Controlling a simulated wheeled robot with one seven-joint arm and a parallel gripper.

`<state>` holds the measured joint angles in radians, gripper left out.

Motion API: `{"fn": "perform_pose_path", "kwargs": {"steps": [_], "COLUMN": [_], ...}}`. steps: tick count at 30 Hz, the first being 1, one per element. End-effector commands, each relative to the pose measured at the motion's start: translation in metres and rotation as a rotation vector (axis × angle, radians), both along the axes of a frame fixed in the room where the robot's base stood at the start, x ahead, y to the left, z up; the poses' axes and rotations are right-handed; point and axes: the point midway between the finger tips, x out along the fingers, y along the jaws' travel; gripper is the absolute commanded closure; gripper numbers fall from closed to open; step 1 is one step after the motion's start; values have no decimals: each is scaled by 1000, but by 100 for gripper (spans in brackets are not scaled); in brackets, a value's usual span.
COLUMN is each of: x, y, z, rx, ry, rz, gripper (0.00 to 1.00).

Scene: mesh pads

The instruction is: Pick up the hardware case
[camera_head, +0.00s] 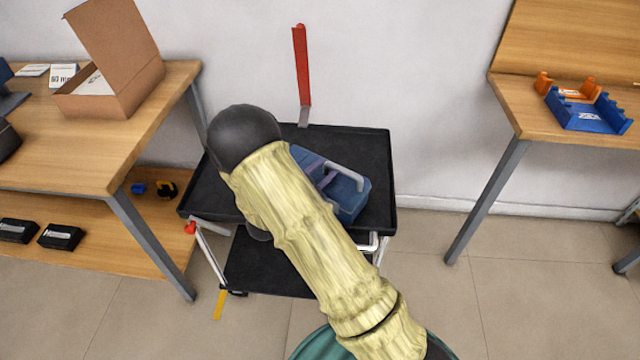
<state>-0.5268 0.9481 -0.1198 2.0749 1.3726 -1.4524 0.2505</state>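The hardware case appears to be the blue case (350,198) with a grey handle, lying on the black top tray of a cart (372,145). My arm crosses in front of it and hides its left and lower part. The handle and the right end of the case are in plain sight. My gripper is not visible; the arm's dark rounded joint and pale links cover that area. I cannot tell whether it touches the case.
A wooden table (110,150) with an open cardboard box (125,70) stands left, close to the cart. Another table (515,120) at right holds blue (590,115) and orange holders (568,88). A red upright piece (301,65) rises behind the tray. Floor is clear right of the cart.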

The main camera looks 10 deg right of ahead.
Motion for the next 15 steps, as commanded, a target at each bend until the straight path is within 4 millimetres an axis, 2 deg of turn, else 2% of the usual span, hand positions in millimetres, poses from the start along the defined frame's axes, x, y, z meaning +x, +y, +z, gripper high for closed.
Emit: {"fn": "perform_pose_path", "kwargs": {"steps": [15], "x": [1], "y": [0], "z": [0], "rx": [0], "ry": [0], "rz": [1], "gripper": [69]}}
